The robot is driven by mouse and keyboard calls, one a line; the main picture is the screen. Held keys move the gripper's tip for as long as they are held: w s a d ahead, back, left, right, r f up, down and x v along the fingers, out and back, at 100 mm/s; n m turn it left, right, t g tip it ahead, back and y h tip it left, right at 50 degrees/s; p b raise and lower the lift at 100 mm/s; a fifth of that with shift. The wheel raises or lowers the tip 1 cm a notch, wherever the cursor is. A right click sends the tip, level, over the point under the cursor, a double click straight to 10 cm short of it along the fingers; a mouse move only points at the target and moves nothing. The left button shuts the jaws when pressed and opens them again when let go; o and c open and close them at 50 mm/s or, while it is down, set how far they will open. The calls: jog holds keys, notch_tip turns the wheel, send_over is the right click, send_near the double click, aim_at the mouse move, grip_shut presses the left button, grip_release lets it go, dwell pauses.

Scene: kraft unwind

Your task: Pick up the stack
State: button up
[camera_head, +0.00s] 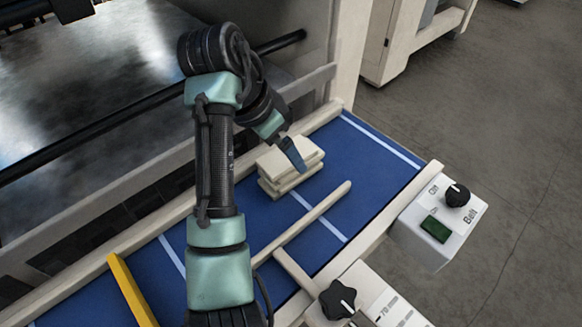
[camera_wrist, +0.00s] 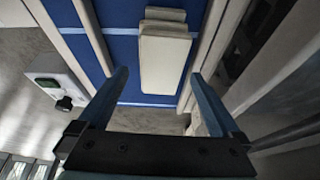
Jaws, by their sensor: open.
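The stack (camera_head: 289,167) is a pile of several flat cream blocks or bundles on the blue belt, near the far rail. It also shows in the wrist view (camera_wrist: 165,62), between and beyond my open fingers. The head view does not show clearly whether a finger touches the stack.
The blue belt (camera_head: 365,165) has white lines and cream side rails. A cream guide bar (camera_head: 302,222) lies across it in front of the stack, and a yellow bar (camera_head: 132,290) is at left. A control box (camera_head: 436,222) with a black knob and green button stands at the right end.

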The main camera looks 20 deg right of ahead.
jog(key=p+x, duration=0.1)
jog(key=x, duration=0.4)
jog(key=shift+d+f, duration=0.1)
jog(key=shift+f, duration=0.05)
jog(key=shift+f+p, duration=0.25)
jog(key=shift+p, duration=0.05)
dwell(0.4)
jog(key=c, duration=1.4)
